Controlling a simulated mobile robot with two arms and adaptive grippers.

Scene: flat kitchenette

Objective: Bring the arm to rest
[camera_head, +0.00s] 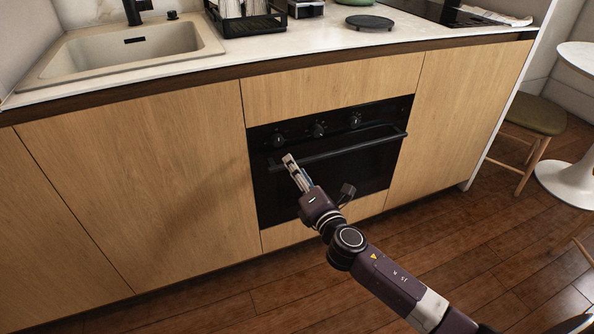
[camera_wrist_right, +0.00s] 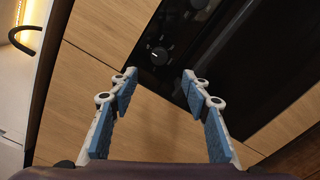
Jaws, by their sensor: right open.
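My right gripper (camera_head: 291,163) reaches in from the lower right in the head view, in front of the black oven (camera_head: 335,165). In the right wrist view the two fingers of the right gripper (camera_wrist_right: 157,82) stand apart with nothing between them. Beyond the fingertips that view shows an oven knob (camera_wrist_right: 160,54) and the wood front. I cannot tell the exact gap to the oven, and I see no contact. My left gripper is in neither view.
The counter (camera_head: 300,38) above holds a sink (camera_head: 130,52), a black rack (camera_head: 247,24) and a round dark plate (camera_head: 370,22). The oven handle (camera_head: 350,148) sticks out from the front. A stool (camera_head: 537,113) and a white table (camera_head: 578,55) stand at the right. The wooden floor (camera_head: 440,240) there is partly clear.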

